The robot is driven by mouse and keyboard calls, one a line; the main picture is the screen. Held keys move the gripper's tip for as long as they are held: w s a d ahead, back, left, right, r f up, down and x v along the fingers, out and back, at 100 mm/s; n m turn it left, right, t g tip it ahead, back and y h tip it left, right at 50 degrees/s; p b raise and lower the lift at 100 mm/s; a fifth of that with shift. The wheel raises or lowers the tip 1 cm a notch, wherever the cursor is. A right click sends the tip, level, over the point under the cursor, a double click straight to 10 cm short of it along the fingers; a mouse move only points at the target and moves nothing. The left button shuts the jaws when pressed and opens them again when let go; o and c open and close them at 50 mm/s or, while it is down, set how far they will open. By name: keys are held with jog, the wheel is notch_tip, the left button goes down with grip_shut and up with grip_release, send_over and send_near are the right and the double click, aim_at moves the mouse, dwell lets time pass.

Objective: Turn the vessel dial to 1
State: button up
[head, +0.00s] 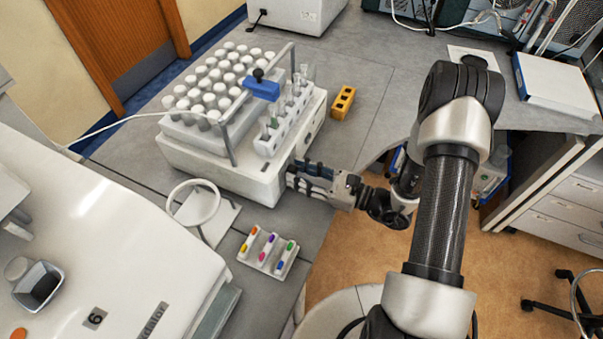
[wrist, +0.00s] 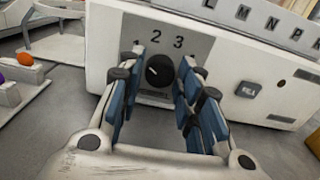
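The vessel dial (wrist: 159,70) is a round black knob on a grey plate on the front of a white machine (wrist: 238,50). A gap shows between each finger and the knob. In the head view my gripper (head: 298,176) is at the machine's front, and the dial is hidden.
The machine (head: 203,164) carries many white-capped bottles and a rack of tubes (head: 283,122). A small tray with coloured pieces (head: 268,252) and a white ring stand (head: 192,206) stand nearby. A yellow block (head: 343,102) lies behind. A square button (wrist: 248,90) is right of the dial.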

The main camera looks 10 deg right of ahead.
jog(key=shift+o, duration=1.3)
jog(key=v, duration=1.2)
jog(key=s+a+r+n+g+h, duration=0.5)
jog(key=s+a+r+n+g, duration=0.5)
jog(key=r+n+g, duration=0.3)
jog(key=s+d+r+n+t+h, duration=0.5)
jog(key=r+n+t+h, duration=0.2)
jog(key=n, duration=0.4)
jog(key=r+h, duration=0.1)
jog(key=h, duration=0.1)
jog(key=shift+s+r+n+h, duration=0.2)
jog(key=shift+r+n+h, duration=0.2)
